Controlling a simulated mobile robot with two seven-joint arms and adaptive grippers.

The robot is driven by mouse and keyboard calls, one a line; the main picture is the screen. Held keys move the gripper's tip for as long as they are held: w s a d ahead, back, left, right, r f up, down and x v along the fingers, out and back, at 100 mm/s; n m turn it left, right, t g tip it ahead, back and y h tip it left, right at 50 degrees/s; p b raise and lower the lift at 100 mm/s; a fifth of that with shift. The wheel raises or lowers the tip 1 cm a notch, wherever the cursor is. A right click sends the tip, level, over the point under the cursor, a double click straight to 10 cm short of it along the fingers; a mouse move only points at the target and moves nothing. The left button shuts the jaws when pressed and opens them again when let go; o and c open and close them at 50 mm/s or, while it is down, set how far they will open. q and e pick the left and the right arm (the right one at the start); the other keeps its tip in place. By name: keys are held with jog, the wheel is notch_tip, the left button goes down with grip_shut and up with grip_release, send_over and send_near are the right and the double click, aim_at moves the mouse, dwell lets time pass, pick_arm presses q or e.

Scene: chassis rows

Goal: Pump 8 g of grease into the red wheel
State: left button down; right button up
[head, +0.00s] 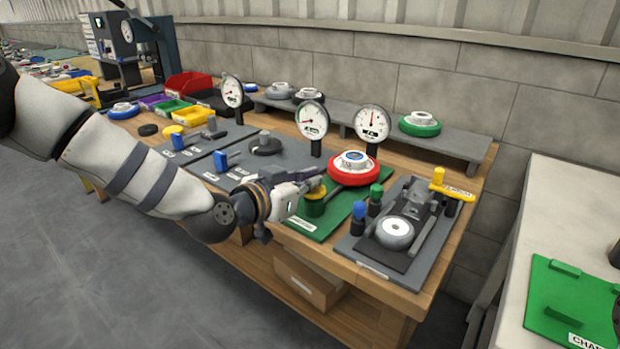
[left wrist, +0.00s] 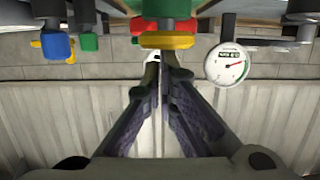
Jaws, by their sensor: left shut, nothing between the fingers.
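The red wheel (head: 352,170), with a white hub and blue centre, sits on a green mat (head: 298,222) on the bench. A green grease pump (head: 315,207) with a yellow top stands in front of it on the same mat. My left gripper (head: 318,177) is shut and empty, with its fingers close to the yellow top; I cannot tell whether they touch it. In the left wrist view the shut fingertips (left wrist: 161,60) are beside the yellow top (left wrist: 166,41), and part of the red wheel (left wrist: 138,26) shows behind. My right gripper is out of view.
Dial gauges stand behind the mat, one (head: 312,120) near the wheel and another (head: 372,125) to its right. A grey mat (head: 365,262) with a fixture and blue and green-capped posts lies to the right. A green wheel (head: 420,125) sits on the rear shelf.

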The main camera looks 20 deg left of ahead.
aim_at(310, 194)
pick_arm(q)
notch_tip(310, 194, up, 5)
jog(key=shift+s+p, duration=0.1)
jog(key=shift+p, duration=0.95)
jog(key=f+v, duration=0.1)
jog(key=v, duration=0.8)
jog(key=shift+s+a+p, duration=0.15)
jog(key=shift+s+p, duration=0.25)
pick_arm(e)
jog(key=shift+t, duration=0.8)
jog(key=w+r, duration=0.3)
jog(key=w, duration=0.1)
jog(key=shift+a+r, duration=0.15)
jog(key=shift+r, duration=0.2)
pick_arm(q)
jog(key=shift+r, duration=0.1)
